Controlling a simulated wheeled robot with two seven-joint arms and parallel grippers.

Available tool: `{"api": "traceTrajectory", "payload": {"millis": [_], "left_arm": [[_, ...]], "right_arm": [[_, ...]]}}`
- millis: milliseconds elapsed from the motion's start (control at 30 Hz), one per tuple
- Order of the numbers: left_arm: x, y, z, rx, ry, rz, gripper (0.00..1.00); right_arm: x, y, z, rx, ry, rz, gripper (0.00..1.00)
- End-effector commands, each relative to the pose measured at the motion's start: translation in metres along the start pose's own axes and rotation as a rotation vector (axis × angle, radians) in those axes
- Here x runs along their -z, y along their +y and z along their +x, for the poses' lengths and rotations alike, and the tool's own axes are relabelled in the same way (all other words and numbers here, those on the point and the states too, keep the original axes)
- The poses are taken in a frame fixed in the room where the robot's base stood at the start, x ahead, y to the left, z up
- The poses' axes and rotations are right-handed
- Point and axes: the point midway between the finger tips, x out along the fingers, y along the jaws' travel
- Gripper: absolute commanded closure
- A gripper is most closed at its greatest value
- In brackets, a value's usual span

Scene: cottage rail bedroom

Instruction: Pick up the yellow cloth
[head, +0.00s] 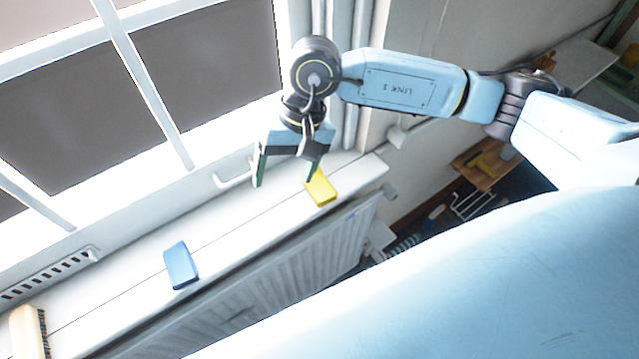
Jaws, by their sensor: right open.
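The yellow cloth (322,191) is a small folded block lying on the white window sill (225,233), near the sill's right end. My right gripper (286,182) is above the sill, its jaws pointing down and apart, with nothing between them. Its right finger overlaps the upper left edge of the cloth in the picture; I cannot tell whether they touch. The left finger is over the sill to the left of the cloth. My left gripper is not in view.
A blue block-like item (181,265) lies on the sill further left, and a brush (28,332) lies at the lower left. A window handle (233,175) sticks out behind the sill. A radiator (310,262) is below the sill. The sill between the blue item and the cloth is clear.

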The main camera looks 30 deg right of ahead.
Motion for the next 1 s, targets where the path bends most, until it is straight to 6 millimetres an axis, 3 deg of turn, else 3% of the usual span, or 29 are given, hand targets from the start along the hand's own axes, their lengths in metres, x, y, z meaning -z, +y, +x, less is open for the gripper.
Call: {"api": "traceTrajectory", "payload": {"millis": [33, 100, 267, 600, 1000], "left_arm": [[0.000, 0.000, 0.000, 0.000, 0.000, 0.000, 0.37], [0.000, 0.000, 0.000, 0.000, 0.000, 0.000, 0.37], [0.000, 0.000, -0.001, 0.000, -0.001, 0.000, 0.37], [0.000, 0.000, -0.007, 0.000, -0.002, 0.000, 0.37], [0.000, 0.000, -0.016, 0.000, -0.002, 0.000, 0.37]], "right_arm": [[0.011, 0.021, -0.009, -0.102, 0.034, -0.044, 0.25], [0.021, 0.043, -0.020, -0.217, 0.060, -0.092, 0.25], [0.031, 0.070, -0.030, -0.348, 0.077, -0.139, 0.25], [0.036, 0.092, 0.025, -0.357, 0.075, -0.142, 0.25], [0.034, 0.108, 0.062, -0.355, 0.072, -0.141, 0.25]]}}
